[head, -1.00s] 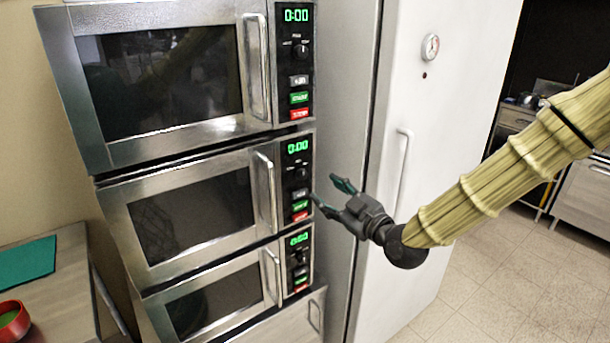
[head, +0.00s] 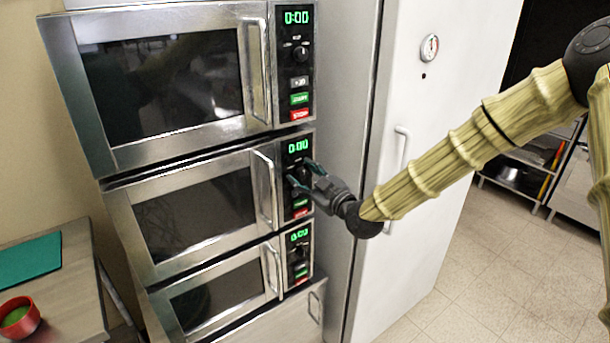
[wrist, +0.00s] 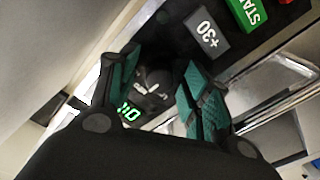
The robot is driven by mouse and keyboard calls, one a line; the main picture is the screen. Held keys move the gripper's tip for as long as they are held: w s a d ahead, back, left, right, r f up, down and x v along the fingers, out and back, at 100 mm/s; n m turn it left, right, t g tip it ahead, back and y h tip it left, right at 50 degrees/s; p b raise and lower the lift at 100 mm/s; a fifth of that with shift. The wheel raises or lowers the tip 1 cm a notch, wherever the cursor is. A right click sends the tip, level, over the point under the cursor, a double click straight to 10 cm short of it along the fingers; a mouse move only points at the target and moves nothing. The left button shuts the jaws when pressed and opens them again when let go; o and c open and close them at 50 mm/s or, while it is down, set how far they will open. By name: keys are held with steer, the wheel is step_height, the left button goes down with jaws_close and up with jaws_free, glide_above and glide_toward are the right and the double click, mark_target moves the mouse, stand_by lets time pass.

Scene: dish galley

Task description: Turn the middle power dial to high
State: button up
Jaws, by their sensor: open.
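Three microwaves are stacked one above another. The middle microwave (head: 195,210) shows 0:00 on its green display (head: 298,147). Its black power dial (wrist: 155,82) shows in the wrist view between my open fingers; in the head view my gripper hides it. My gripper (head: 302,176) is open in front of the middle control panel, with its green-padded fingers on either side of the dial. The wrist view shows the gripper (wrist: 158,95) too. I cannot tell whether a finger touches the dial.
The +30 button (wrist: 206,33) and green start button (wrist: 248,12) lie beside the dial. The middle door handle (head: 266,187) stands out left of the panel. A white fridge (head: 430,130) stands to the right. A counter with a red bowl (head: 20,318) is at lower left.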

steer(key=c, duration=1)
steer(key=shift+f+m+b, duration=0.1)
steer(key=shift+m+b, duration=0.3)
steer(key=shift+b, duration=0.1)
steer(key=shift+f+m+b, duration=0.1)
steer(key=shift+m+b, duration=0.9)
steer(key=m+b, duration=0.2)
steer(key=shift+m, duration=0.4)
steer(key=m+b, duration=0.3)
steer(key=m, duration=0.1)
steer(key=shift+r+m+b, duration=0.2)
steer(key=shift+m+b, duration=0.35)
steer(key=shift+m, duration=0.55)
